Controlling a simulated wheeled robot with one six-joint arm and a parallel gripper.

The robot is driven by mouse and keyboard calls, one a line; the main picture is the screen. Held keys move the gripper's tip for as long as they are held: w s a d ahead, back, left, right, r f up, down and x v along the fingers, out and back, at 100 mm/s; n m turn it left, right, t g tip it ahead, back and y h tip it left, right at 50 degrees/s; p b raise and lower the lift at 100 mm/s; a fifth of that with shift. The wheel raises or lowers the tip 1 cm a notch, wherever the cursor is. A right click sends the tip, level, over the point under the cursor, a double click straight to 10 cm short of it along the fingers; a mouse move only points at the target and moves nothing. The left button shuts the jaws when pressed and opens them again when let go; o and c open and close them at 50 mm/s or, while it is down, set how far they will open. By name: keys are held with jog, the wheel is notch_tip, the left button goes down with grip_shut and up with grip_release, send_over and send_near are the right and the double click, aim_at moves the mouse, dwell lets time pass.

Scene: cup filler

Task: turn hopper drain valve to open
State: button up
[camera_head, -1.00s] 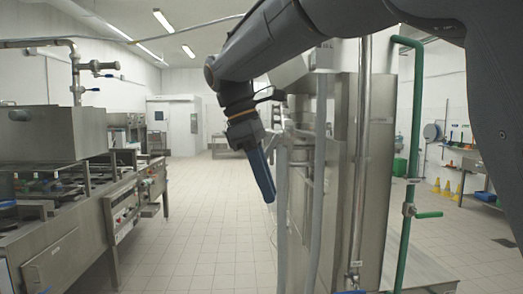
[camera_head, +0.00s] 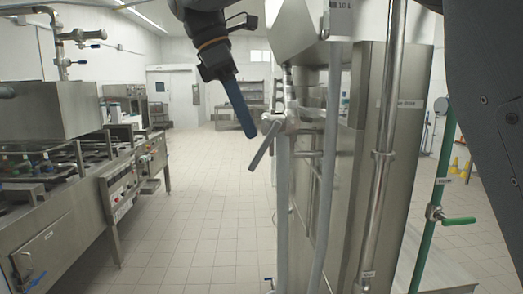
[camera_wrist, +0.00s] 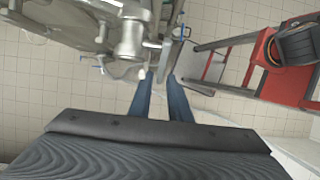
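The valve (camera_head: 272,124) is a metal fitting on the vertical pipe beside the steel cabinet, in the middle of the head view. I take it for the hopper drain valve. Its flat grey lever (camera_head: 262,147) slants down and to the left. My gripper (camera_head: 249,134) has blue fingers and shows just left of the valve, tips pointing down. In the wrist view my fingers (camera_wrist: 161,80) are apart with nothing between them. Metal fittings (camera_wrist: 130,40) lie beyond the tips there. I cannot tell whether a finger touches the lever.
The steel cabinet (camera_head: 395,150) stands right of the valve, with a grey pipe (camera_head: 325,180) in front. A green pipe with a green handle (camera_head: 458,221) is at right. A steel counter (camera_head: 120,190) runs along the left. Tiled floor between is clear. A red frame (camera_wrist: 285,75) shows in the wrist view.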

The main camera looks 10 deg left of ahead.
aim_at(259, 162)
jog(key=shift+p+x, duration=1.05)
jog(key=shift+x, duration=2.55)
jog(key=shift+s+a+f, duration=0.1)
grip_shut()
